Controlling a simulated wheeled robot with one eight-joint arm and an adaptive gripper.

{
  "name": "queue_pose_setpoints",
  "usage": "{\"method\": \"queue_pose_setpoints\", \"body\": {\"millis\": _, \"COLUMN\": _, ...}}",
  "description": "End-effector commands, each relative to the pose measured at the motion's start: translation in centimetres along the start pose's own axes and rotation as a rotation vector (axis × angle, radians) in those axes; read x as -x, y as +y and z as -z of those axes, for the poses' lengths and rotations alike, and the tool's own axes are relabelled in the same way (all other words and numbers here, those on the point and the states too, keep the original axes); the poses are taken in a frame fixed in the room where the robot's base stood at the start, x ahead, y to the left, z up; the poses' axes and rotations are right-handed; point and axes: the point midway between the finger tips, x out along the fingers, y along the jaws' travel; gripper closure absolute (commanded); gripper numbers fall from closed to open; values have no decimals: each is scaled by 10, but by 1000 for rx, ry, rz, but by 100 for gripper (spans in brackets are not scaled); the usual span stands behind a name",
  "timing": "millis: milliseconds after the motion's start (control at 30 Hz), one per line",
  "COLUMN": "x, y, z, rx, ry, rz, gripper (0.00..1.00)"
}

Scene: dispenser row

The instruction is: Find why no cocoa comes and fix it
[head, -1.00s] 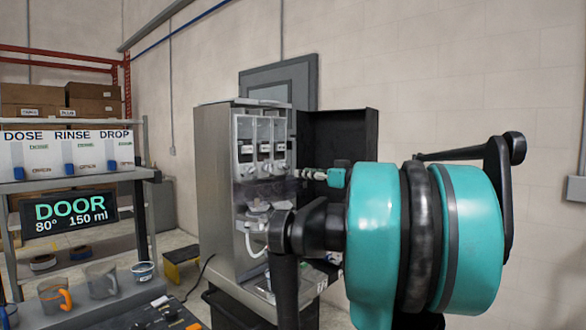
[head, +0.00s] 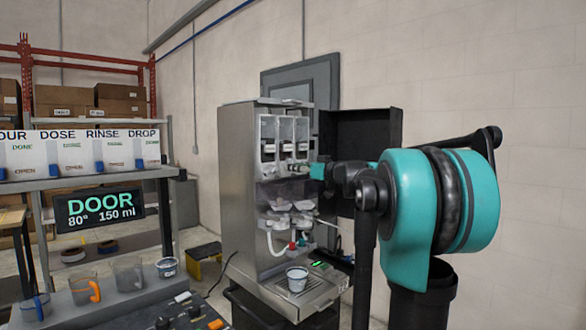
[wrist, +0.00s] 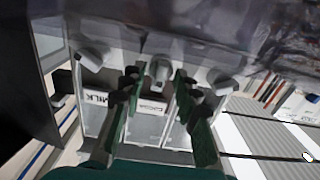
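The dispenser (head: 243,190) stands with its dark door (head: 365,125) swung open. The front shows several clear canisters (head: 285,130) in a row. In the wrist view, one canister is labelled MILK (wrist: 95,98) and the middle one COCOA (wrist: 152,106). A pale spout (wrist: 158,70) on the cocoa canister lies between my fingers as seen there. My gripper (wrist: 155,82) is open, its fingers spread on either side of that spout; I cannot tell whether they touch it. In the head view my gripper (head: 318,171) is at the canisters' lower right. A display (head: 99,208) reads DOOR, 80°, 150 ml.
A white cup (head: 297,279) stands on the dispenser's drip tray (head: 305,297). Mugs (head: 85,288) and a small tub (head: 167,267) stand on the left counter. A panel marked DOSE, RINSE, DROP (head: 95,152) is above. A yellow step stool (head: 205,262) is on the floor.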

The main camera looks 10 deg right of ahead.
Motion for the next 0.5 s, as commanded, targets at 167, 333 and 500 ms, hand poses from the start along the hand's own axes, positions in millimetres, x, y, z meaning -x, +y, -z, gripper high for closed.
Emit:
{"method": "queue_pose_setpoints", "body": {"millis": 167, "x": -14, "y": 0, "z": 0, "rx": 0, "ry": 0, "rz": 1, "gripper": 69}}
{"method": "queue_pose_setpoints", "body": {"millis": 333, "x": -17, "y": 0, "z": 0, "rx": 0, "ry": 0, "rz": 0, "gripper": 69}}
{"method": "queue_pose_setpoints", "body": {"millis": 500, "x": -17, "y": 0, "z": 0, "rx": 0, "ry": 0, "rz": 0, "gripper": 70}}
